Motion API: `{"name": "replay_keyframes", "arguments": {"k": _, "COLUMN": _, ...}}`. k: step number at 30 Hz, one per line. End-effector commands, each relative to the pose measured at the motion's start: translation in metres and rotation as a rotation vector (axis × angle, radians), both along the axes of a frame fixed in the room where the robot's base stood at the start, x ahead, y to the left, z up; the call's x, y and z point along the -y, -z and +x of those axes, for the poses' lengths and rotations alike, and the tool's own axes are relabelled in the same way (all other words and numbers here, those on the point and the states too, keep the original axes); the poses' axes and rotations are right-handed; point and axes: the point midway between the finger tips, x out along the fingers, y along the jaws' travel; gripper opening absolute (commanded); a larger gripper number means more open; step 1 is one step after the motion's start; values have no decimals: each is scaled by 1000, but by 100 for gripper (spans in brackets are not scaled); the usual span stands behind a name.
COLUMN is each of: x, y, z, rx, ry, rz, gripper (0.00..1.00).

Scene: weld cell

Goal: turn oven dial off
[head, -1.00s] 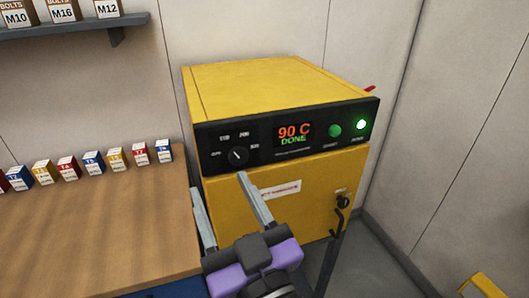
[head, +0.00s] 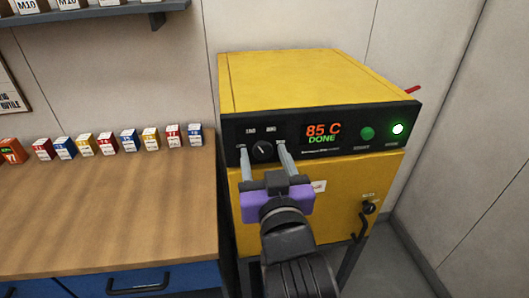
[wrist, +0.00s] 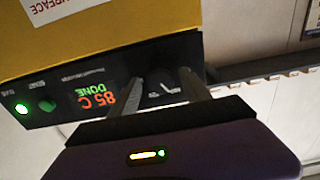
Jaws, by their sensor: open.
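The yellow oven (head: 310,80) has a black front panel with a round black dial (head: 263,150) at its left. The dial's white pointer mark shows, but its setting is hard to read. The display (head: 322,132) reads 85 C and DONE. My gripper (head: 264,150) is open, with one finger on each side of the dial, at or very near the panel. In the wrist view, upside down, the dial (wrist: 163,88) shows between the two fingers (wrist: 162,92). I cannot tell whether the fingers touch it.
A green button (head: 367,133) and a lit green lamp (head: 398,128) are on the panel's right. A door latch (head: 368,208) is below. A wooden bench (head: 110,210) with several small boxes stands left, under a shelf (head: 90,18).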

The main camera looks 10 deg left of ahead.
Motion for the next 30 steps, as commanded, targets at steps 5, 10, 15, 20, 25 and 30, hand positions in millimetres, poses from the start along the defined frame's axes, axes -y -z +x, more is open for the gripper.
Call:
{"name": "replay_keyframes", "arguments": {"k": 5, "x": -2, "y": 0, "z": 7, "rx": 0, "ry": 0, "rz": 0, "gripper": 56}}
{"name": "replay_keyframes", "arguments": {"k": 10, "x": -2, "y": 0, "z": 7, "rx": 1, "ry": 0, "rz": 0, "gripper": 56}}
{"name": "replay_keyframes", "arguments": {"k": 15, "x": -2, "y": 0, "z": 7, "rx": 1, "ry": 0, "rz": 0, "gripper": 28}}
{"name": "replay_keyframes", "arguments": {"k": 20, "x": -2, "y": 0, "z": 6, "rx": 1, "ry": 0, "rz": 0, "gripper": 0}}
{"name": "replay_keyframes", "arguments": {"k": 25, "x": -2, "y": 0, "z": 7, "rx": 3, "ry": 0, "rz": -7, "gripper": 0}}
{"name": "replay_keyframes", "arguments": {"k": 30, "x": -1, "y": -2, "z": 7, "rx": 15, "ry": 0, "rz": -49, "gripper": 0}}
